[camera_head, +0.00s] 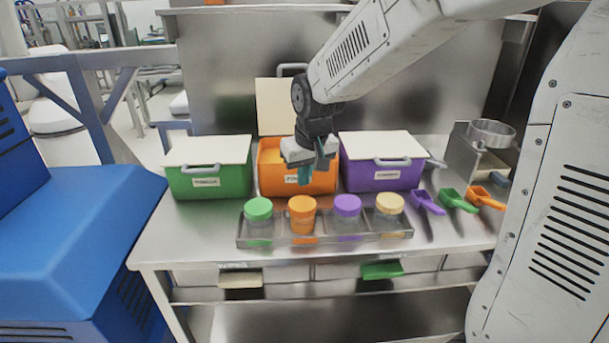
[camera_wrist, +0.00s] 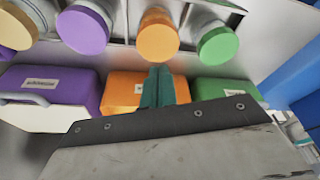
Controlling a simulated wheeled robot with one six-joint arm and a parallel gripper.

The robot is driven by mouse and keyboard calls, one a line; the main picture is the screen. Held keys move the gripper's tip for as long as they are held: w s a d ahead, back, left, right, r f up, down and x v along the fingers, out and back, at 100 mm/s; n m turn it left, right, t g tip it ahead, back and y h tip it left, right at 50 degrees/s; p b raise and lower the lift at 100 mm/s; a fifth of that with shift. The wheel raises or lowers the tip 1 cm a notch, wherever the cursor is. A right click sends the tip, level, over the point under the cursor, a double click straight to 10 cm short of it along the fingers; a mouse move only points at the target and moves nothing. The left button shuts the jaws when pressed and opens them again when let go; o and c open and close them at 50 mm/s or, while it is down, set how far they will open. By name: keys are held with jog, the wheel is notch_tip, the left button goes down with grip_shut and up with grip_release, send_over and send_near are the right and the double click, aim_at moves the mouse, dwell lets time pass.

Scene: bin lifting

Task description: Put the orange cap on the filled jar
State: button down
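The orange cap (camera_head: 302,203) sits on top of a clear jar (camera_head: 303,228) in the metal rack; orange material shows inside this jar. In the wrist view the orange cap (camera_wrist: 157,38) is just beyond my fingertips. Whether the cap is fully seated, I cannot tell. My gripper (camera_head: 306,178) points down in front of the orange bin, behind and above the rack, apart from the cap. Its teal fingers (camera_wrist: 160,75) look closed together with nothing visible between them.
Jars with green (camera_head: 258,207), purple (camera_head: 347,204) and yellow (camera_head: 390,202) caps share the rack (camera_head: 327,242). The orange bin (camera_head: 325,184) is open; the green (camera_head: 215,185) and purple (camera_head: 370,180) bins are closed. Several scoops (camera_head: 458,200) lie at right.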

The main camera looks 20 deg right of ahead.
aim_at(302, 203)
jog(key=shift+f, duration=0.15)
jog(key=shift+f, duration=2.7)
jog(key=shift+r, duration=0.15)
notch_tip(302, 203, up, 7)
dwell(0.4)
dwell(0.4)
